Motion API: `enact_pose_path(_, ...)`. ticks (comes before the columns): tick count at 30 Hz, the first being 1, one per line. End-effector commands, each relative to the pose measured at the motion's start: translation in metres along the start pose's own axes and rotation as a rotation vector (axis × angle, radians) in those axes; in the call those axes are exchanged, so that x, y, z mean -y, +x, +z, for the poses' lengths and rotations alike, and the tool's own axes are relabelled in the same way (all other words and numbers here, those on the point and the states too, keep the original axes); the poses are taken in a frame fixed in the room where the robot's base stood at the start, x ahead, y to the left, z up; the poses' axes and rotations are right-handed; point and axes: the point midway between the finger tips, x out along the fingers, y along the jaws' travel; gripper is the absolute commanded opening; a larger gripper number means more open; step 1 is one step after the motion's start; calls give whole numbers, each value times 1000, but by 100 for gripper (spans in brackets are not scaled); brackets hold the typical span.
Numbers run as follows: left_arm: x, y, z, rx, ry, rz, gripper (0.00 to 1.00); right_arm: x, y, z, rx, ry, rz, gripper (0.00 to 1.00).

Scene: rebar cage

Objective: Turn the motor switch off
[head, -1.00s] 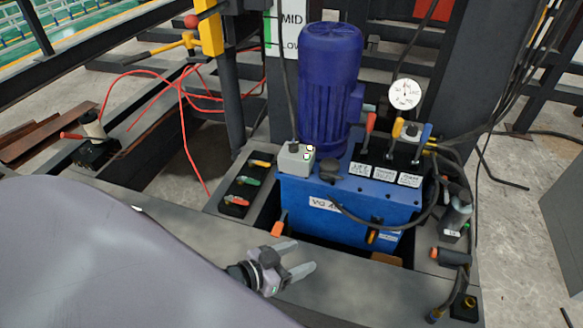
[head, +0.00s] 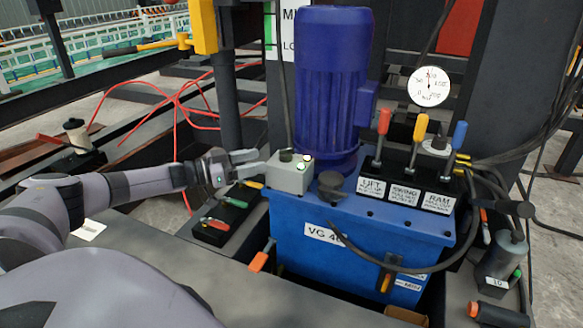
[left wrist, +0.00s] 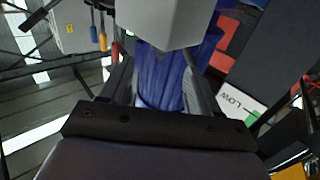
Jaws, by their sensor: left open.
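The motor switch box (head: 289,176) is a small light-grey box on the left corner of the blue power unit (head: 330,215). My right gripper is out of view.
The blue motor (head: 332,85) stands just behind the box. Red, orange and blue levers (head: 420,140) and a gauge (head: 429,86) are to the right. A black tray with coloured handles (head: 228,215) lies below my left gripper. A cable rises behind the box.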

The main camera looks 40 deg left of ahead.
Motion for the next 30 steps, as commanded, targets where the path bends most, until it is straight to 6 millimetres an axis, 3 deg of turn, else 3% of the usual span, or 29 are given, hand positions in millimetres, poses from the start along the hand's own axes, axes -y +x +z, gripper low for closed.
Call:
enact_pose_path(7, 2, 5, -2, -3, 2, -3, 62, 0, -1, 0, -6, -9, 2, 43)
enact_pose_path(21, 2, 59, -1, -3, 1, -3, 62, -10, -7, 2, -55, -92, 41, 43)
enact_pose_path(30, 2, 70, -2, 0, 2, -4, 62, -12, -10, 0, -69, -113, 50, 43)
